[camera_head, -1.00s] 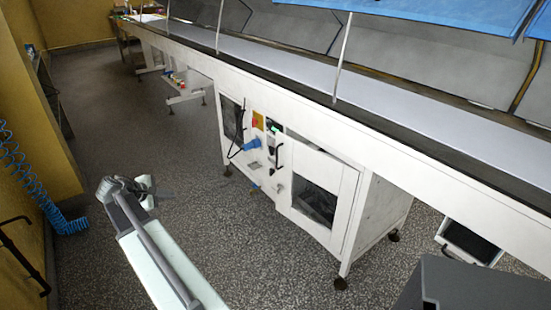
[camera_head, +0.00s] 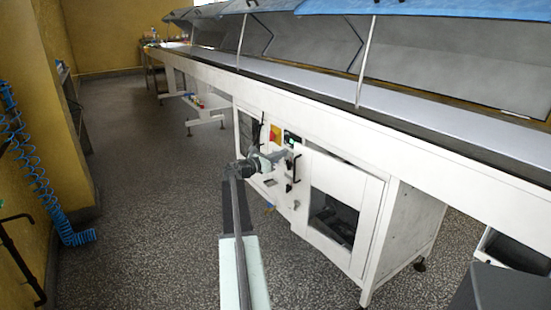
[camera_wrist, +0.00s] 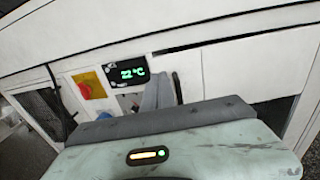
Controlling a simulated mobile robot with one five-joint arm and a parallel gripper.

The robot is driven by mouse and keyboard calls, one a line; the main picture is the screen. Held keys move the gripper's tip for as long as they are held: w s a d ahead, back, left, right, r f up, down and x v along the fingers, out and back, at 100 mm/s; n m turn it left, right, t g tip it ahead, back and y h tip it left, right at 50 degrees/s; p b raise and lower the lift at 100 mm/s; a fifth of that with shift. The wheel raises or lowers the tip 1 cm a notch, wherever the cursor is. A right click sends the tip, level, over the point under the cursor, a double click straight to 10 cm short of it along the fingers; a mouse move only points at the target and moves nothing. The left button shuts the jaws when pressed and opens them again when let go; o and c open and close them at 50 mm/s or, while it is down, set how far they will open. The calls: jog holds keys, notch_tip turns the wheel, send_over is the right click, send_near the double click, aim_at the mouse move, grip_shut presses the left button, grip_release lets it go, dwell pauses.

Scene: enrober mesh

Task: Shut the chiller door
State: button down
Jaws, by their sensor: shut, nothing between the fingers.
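The chiller is a white cabinet under the long conveyor. Its white door (camera_head: 372,205), with a dark window, is at the right of the cabinet front in the head view. I cannot tell how far the door stands from its frame. A black handle (camera_head: 296,168) shows left of the window. My gripper (camera_head: 282,156) is shut and empty, in front of the control panel and just left of that handle; I cannot tell whether it touches anything. In the wrist view my grey fingers (camera_wrist: 158,92) are below a green 22 °C display (camera_wrist: 131,73).
A red stop button on a yellow plate (camera_wrist: 89,86) is left of the display. A dark mesh opening (camera_wrist: 45,112) is farther left. The conveyor (camera_head: 330,88) runs above. Open speckled floor (camera_head: 150,220) lies left; a blue coiled hose (camera_head: 40,180) hangs on the wall.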

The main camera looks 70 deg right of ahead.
aim_at(297, 147)
jog(key=x, duration=0.7)
jog(key=shift+w, duration=0.15)
